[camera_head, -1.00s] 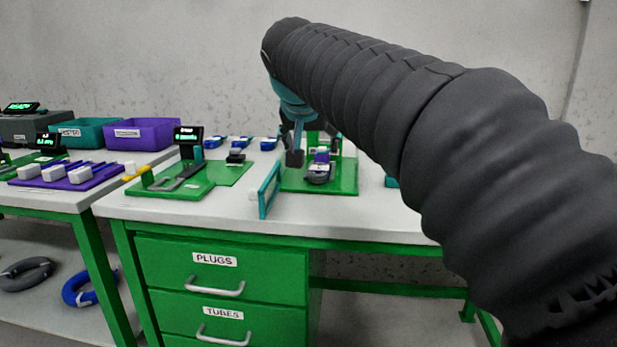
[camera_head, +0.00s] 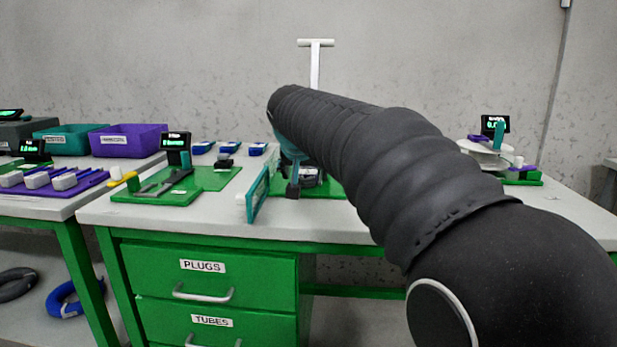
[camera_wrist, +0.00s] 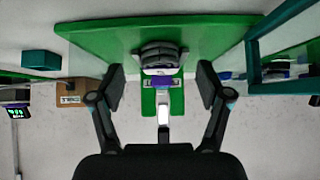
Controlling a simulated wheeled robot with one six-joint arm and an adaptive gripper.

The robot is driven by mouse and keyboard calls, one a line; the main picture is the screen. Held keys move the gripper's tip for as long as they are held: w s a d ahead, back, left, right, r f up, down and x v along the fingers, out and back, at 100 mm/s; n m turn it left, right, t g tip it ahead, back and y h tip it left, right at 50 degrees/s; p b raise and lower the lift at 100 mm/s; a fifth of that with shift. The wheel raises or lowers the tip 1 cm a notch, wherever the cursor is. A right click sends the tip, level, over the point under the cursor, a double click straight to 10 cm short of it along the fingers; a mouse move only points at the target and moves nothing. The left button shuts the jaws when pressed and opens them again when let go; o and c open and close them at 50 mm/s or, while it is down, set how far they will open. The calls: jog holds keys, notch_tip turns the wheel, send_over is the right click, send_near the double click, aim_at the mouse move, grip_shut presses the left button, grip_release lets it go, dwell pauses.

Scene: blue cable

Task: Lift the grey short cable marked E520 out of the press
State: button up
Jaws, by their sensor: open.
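The grey cable (camera_wrist: 160,50) is a small coil with a white tag on the green press base (camera_wrist: 95,38) in the wrist view. A purple part and a white upright of the press (camera_wrist: 163,112) lie close to it. In the head view the coil (camera_head: 312,177) shows partly behind my gripper and arm; the marking E520 is not readable. My gripper (camera_wrist: 162,76) is open, one finger on each side of the coil in the picture, with gaps between. In the head view my gripper (camera_head: 293,186) is low over the press base and mostly hidden by my arm.
A teal-framed panel (camera_head: 257,193) stands just left of the press. A white T-shaped handle (camera_head: 316,43) rises behind my arm. A green fixture with a display (camera_head: 176,141) is farther left, a white spool (camera_head: 484,150) at the right. The table front is clear.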

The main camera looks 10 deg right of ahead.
jog(key=shift+x, duration=0.85)
jog(key=c, duration=1.2)
jog(key=shift+c, duration=0.2)
